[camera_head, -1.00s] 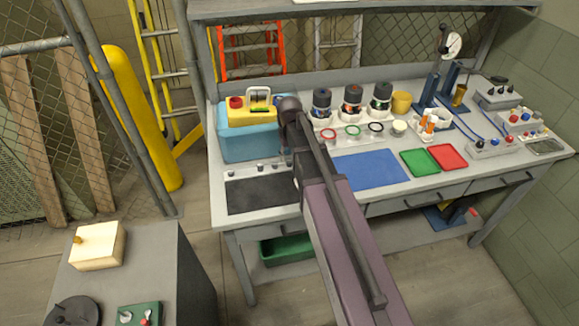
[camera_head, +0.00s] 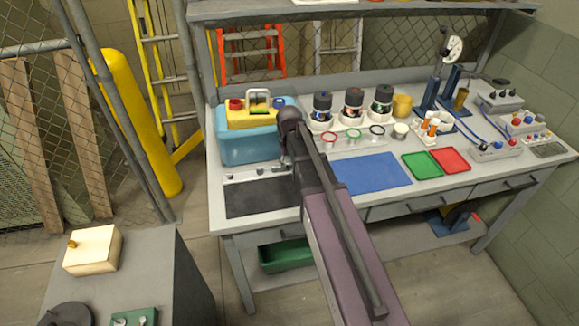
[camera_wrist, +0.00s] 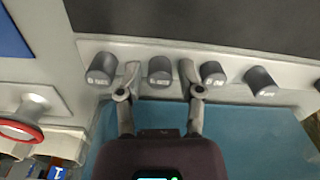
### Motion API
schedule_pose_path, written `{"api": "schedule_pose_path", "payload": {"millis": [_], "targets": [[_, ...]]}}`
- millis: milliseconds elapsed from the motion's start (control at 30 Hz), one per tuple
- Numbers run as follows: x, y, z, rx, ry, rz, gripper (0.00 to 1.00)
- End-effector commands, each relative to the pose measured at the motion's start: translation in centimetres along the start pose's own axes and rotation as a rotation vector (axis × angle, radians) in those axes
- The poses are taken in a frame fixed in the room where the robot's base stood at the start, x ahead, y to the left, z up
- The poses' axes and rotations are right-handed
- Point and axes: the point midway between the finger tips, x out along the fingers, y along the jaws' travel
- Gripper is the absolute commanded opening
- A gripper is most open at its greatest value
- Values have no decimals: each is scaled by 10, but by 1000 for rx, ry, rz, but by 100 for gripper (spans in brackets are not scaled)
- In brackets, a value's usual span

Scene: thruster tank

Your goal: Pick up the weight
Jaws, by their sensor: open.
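Several small dark grey cylindrical weights stand in a row on a pale strip in the wrist view: one at far left (camera_wrist: 102,68), one between my fingers (camera_wrist: 160,71), and others to the right (camera_wrist: 213,74) and (camera_wrist: 260,81). Their labels are too blurred to read. My gripper (camera_wrist: 160,78) is open and empty, with one finger on either side of the second weight from the left. I cannot tell if the fingers touch it. In the head view the weight row (camera_head: 260,170) lies behind a black mat, and my arm hides its right end.
A blue tank (camera_head: 250,148) with a yellow unit (camera_head: 252,116) stands close behind the weights. The black mat (camera_head: 262,197) in front is bare. A stand with a red ring (camera_wrist: 18,130) is close at left in the wrist view. A blue mat (camera_head: 370,174) lies right.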

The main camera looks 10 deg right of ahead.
Motion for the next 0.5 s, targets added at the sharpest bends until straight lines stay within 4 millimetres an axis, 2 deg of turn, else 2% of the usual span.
{"api": "schedule_pose_path", "payload": {"millis": [33,67,200,500], "targets": [[0,0,0,0,0,0,48],[0,0,0,0,0,0,42],[0,0,0,0,0,0,1],[0,0,0,0,0,0,0]]}}
